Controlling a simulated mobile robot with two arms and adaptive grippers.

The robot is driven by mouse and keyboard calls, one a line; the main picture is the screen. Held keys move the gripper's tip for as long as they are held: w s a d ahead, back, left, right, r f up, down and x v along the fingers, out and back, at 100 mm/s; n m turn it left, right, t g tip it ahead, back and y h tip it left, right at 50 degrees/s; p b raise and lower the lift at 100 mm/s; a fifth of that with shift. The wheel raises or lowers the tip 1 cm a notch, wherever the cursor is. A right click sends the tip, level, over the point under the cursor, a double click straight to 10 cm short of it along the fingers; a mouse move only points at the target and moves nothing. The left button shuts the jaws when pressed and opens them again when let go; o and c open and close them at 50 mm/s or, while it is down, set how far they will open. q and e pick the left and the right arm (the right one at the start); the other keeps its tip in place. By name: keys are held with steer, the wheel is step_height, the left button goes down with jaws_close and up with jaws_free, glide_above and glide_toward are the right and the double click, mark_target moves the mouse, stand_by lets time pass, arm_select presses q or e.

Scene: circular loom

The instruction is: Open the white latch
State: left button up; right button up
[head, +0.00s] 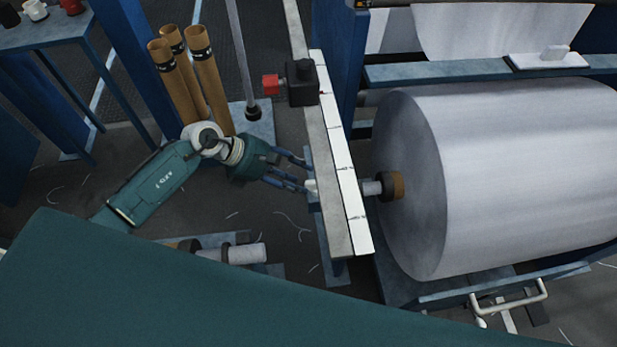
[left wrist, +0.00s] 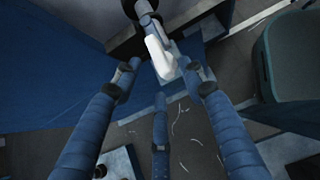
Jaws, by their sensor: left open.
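The white latch (left wrist: 160,56) is a small white lever in the left wrist view, at the upper middle. In the head view only a small white part of it (head: 311,186) shows beside the grey beam. My left gripper (head: 305,177) reaches from the left toward the beam. In the left wrist view its blue fingers (left wrist: 160,78) are spread open around the near end of the latch. I cannot tell whether any finger touches it. Its far end meets a dark round part. My right gripper is not in view.
A large pale roll (head: 510,175) lies right of the beam with the white ruler strip (head: 343,165). Brown tubes (head: 203,75) stand behind my left arm. A black block with a red knob (head: 302,85) sits on the beam. A white handle (head: 512,297) is at lower right.

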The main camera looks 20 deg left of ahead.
mark_target(307, 181)
arm_select(q)
steer(key=x, duration=0.4)
steer(key=shift+w+f, duration=0.1)
steer(key=shift+c, duration=0.8)
jaws_close()
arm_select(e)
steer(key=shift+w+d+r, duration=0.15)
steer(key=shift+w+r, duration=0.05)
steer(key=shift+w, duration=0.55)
